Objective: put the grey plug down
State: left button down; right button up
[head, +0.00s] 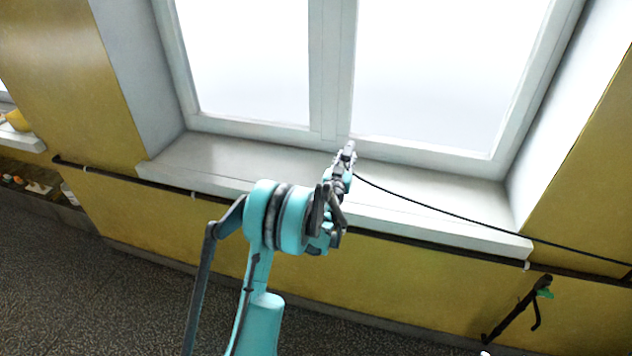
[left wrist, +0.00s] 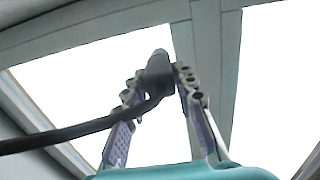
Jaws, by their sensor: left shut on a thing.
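The grey plug (head: 349,150) is in my left gripper (head: 343,168), in front of the window and above the sill as the head view shows it. A black cable runs from the plug off to the right. In the left wrist view the plug (left wrist: 158,68) stands up between the two fingers of my left gripper (left wrist: 160,76), which are shut on it. The cable (left wrist: 75,135) leaves the plug's lower end toward the left there. I cannot tell how high the plug is above the sill. My right gripper is not in view.
The pale window sill (head: 235,160) is bare. A dark pipe (head: 110,174) runs along the yellow wall below it. A dark fitting with a green part (head: 543,290) is low at the right. A shelf with small items (head: 30,183) is at the far left.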

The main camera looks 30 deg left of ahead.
pick_arm(q)
jog(key=b, duration=0.4)
send_over(312, 187)
notch_tip(312, 187, down, 7)
jog(key=shift+r, duration=0.1)
notch_tip(312, 187, down, 4)
jog(key=shift+f+b, duration=0.1)
jog(key=shift+b, duration=1)
jog(key=shift+d+r, duration=0.1)
jog(key=shift+r, duration=0.1)
jog(key=shift+f, duration=0.2)
jog(key=c, duration=1.2)
grip_release()
jog(key=shift+r, duration=0.2)
